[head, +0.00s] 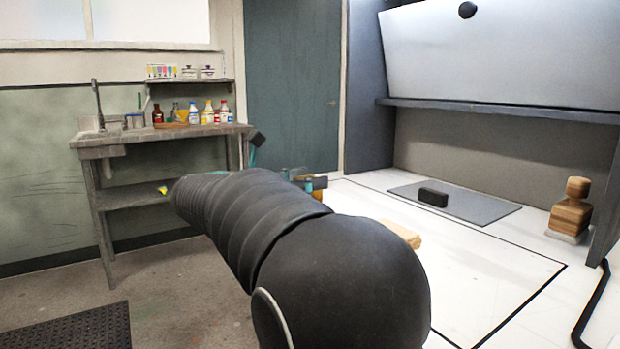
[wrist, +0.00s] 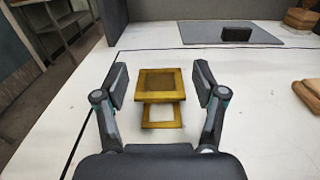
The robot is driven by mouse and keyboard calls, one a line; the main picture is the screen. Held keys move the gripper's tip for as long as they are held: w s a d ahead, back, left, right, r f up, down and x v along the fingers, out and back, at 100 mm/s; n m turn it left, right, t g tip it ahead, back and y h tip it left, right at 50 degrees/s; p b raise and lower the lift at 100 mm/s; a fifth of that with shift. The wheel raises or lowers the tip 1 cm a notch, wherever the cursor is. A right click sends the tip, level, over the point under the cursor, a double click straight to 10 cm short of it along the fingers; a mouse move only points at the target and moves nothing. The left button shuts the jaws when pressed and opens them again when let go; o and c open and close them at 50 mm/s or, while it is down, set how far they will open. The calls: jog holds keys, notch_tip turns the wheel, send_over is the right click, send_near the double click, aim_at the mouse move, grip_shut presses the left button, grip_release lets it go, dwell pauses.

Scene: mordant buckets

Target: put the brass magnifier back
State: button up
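The brass magnifier (wrist: 160,82) is a folding stand with a square upper frame around a dark pane and a lower square frame (wrist: 162,124). It stands upright on the white tabletop, in the middle of the wrist view. My gripper (wrist: 160,88) is open, with one black finger to each side of the magnifier and a visible gap on both sides. Nothing is held. In the head view my arm hides most of the gripper (head: 303,182), and the magnifier cannot be clearly made out there.
A grey mat (head: 480,208) with a black block (head: 433,197) lies farther back on the white table (head: 470,260). Stacked wooden pieces (head: 570,216) stand at right, and a wooden block (head: 400,233) lies nearer. A sink bench (head: 165,134) with bottles is at far left.

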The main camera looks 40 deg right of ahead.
jog(key=shift+r, duration=0.1)
jog(key=shift+r, duration=0.25)
jog(key=shift+a+r, duration=0.15)
jog(key=shift+r, duration=0.15)
jog(key=a, duration=1.1)
jog(key=shift+w+a, duration=0.3)
jog(key=shift+a, duration=0.05)
